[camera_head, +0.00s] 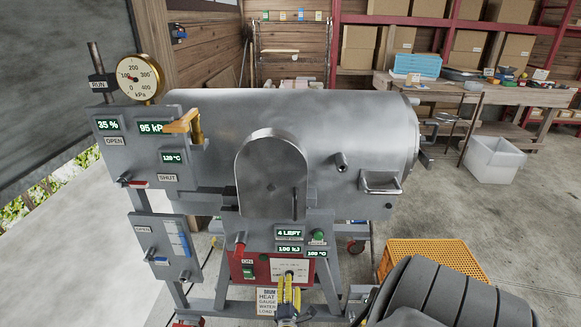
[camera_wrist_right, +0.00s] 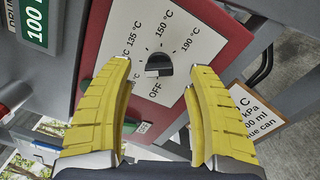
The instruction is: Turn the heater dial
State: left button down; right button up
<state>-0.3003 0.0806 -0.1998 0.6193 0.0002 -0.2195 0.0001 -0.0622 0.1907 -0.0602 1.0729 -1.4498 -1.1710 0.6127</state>
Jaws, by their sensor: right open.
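The heater dial (camera_wrist_right: 160,64) is a small dark knob with a pale mark, on a white plate in a red panel (camera_head: 262,271). In the right wrist view the plate reads OFF, 135, 150 and 190 °C, and the pale mark faces the OFF label. My right gripper (camera_head: 289,279) has yellow fingers and is open. In the right wrist view its fingertips (camera_wrist_right: 157,68) stand on both sides of the dial, with gaps to it; I cannot tell the remaining depth. In the head view the fingers partly cover the plate. My left gripper is not in view.
A large grey drum machine (camera_head: 215,120) with a round-topped door (camera_head: 270,178) stands above the panel. A red-handled lever (camera_head: 239,247) is left of the plate. A paper sign (camera_head: 267,301) hangs below. A yellow crate (camera_head: 434,256) is on the right.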

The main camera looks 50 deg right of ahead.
jog(key=v, duration=0.8)
jog(key=shift+s, duration=0.2)
jog(key=shift+s+a+f, duration=0.1)
jog(key=shift+s, duration=0.1)
jog(key=shift+c, duration=0.9)
jog(key=shift+s+a+f, duration=0.25)
jog(key=shift+s+a, duration=0.1)
jog(key=shift+a, duration=0.3)
jog(key=shift+c, duration=1.1)
jog(key=shift+s+a+n, duration=0.1)
jog(key=shift+a+n, duration=0.15)
jog(key=shift+n, duration=0.45)
jog(key=shift+c, duration=0.5)
jog(key=w+d+n, duration=0.3)
jog(key=n, duration=0.3)
jog(key=w+d+n, duration=0.3)
jog(key=d+n, duration=0.1)
jog(key=n, duration=0.2)
jog(key=w+d+r+n, duration=0.1)
jog(key=w+d+n, duration=0.2)
jog(key=n, duration=0.3)
jog(key=shift+w+d+r+n, duration=0.1)
jog(key=shift+w+d+n, duration=0.15)
jog(key=shift+d+n, duration=0.25)
